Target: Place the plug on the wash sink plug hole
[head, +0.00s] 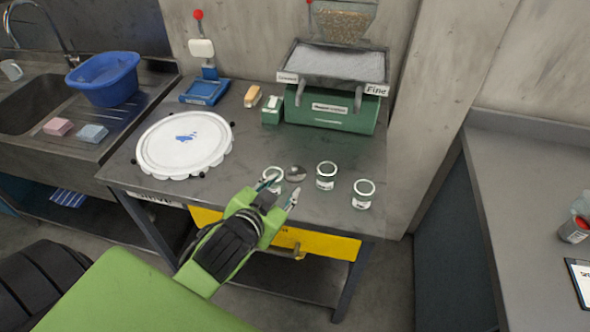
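The wash sink (62,150) is at the far left, with a dark basin (30,104) cut by the picture edge. I cannot make out its plug hole. I cannot identify a plug for certain; a small round grey metallic piece (295,173) lies on the bench between two jars, and I cannot tell what it is. My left gripper (279,192) is over the front edge of the bench, fingers spread. A small glass jar (273,174) shows behind its fingertips; I cannot tell whether they touch. Nothing is visibly held. My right gripper is not in view.
A blue tub (106,80), a pink sponge (58,126) and a blue-grey sponge (92,133) are on the sink. A white lid (185,145), more jars (327,175) and a green mill (330,108) stand on the bench.

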